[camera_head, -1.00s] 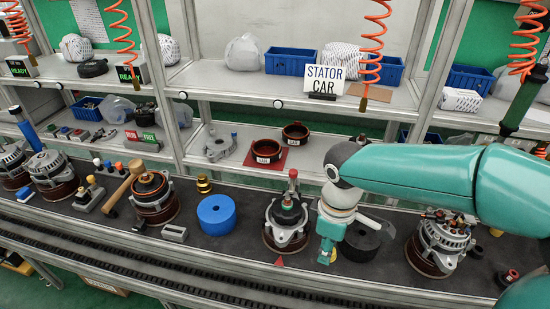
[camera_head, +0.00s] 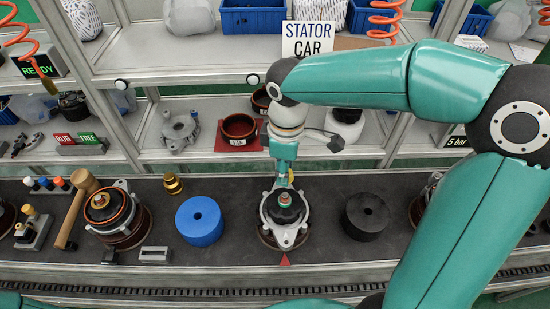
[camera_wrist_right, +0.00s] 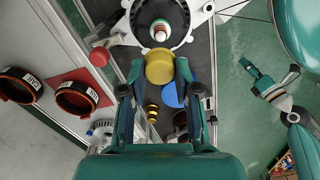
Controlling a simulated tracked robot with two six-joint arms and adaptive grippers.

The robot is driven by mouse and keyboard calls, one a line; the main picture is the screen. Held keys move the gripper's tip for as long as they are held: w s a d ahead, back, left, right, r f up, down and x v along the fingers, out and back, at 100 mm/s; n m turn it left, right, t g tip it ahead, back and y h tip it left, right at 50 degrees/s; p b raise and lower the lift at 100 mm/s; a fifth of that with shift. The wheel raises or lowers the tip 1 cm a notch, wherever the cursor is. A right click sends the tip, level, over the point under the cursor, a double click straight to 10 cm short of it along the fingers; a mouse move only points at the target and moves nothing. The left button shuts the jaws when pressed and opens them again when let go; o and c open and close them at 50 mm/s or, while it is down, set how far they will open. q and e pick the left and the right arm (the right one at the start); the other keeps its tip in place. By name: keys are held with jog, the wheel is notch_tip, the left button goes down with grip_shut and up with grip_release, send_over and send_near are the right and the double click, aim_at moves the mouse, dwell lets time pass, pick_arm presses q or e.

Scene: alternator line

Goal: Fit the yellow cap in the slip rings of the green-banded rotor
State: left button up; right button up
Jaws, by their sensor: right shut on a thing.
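The yellow cap (camera_wrist_right: 159,66) is between the fingertips of my right gripper (camera_wrist_right: 156,72); a sliver of yellow (camera_head: 291,177) shows in the head view. My right gripper (camera_head: 284,180) is shut on it, just behind the rotor in the head view. The rotor (camera_head: 285,201) stands upright in a grey alternator housing (camera_head: 287,234), with its shaft end up. Its shaft end also shows in the wrist view (camera_wrist_right: 160,30), just beyond the cap and apart from it in the picture. My left gripper (camera_wrist_right: 258,76) shows small at the right of the wrist view.
A red-knobbed post (camera_wrist_right: 99,57) stands close beside the housing. A blue ring (camera_head: 205,220) lies left of the housing and a black ring (camera_head: 365,216) right of it. A brass stepped part (camera_head: 173,184) and a mallet (camera_head: 76,207) are further left.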

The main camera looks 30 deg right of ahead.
aim_at(284, 195)
jog(key=shift+s+r, duration=0.1)
jog(key=shift+f, duration=0.2)
jog(key=shift+f+b, duration=2.4)
jog(key=shift+f, duration=0.35)
jog(key=shift+f+b, duration=1.2)
jog(key=shift+f, duration=0.35)
jog(key=o, duration=0.8)
jog(key=shift+r, duration=0.1)
